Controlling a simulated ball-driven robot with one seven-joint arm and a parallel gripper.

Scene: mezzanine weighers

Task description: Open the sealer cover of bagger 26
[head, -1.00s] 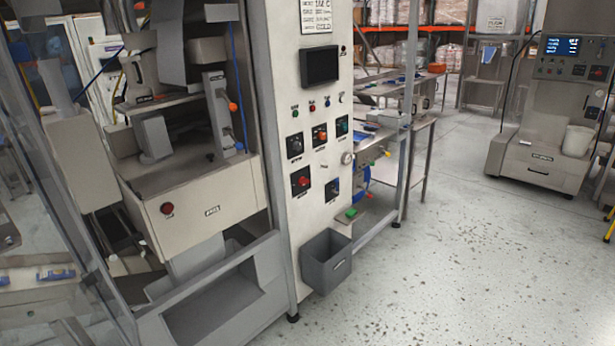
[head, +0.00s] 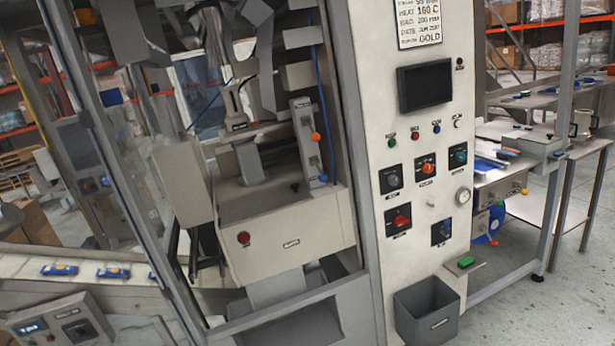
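A bagging machine stands in front of me in the head view. Its control panel (head: 418,130) is cream, with a dark screen, coloured buttons and several rotary knobs. Left of the panel, inside the grey frame, is a cream box-like cover (head: 290,245) with a red button at its left and a small label too small to read. It appears shut. Metal parts and an upright with an orange knob (head: 316,137) stand above and behind it. I see no number 26 that I can read. My gripper is not in view.
A clear guard panel (head: 125,170) stands left of the cover. A grey bin (head: 428,312) is below the panel. A conveyor (head: 85,270) carries blue packs at lower left. A metal table (head: 530,205) stands right. Bare floor (head: 510,310) shows at lower right.

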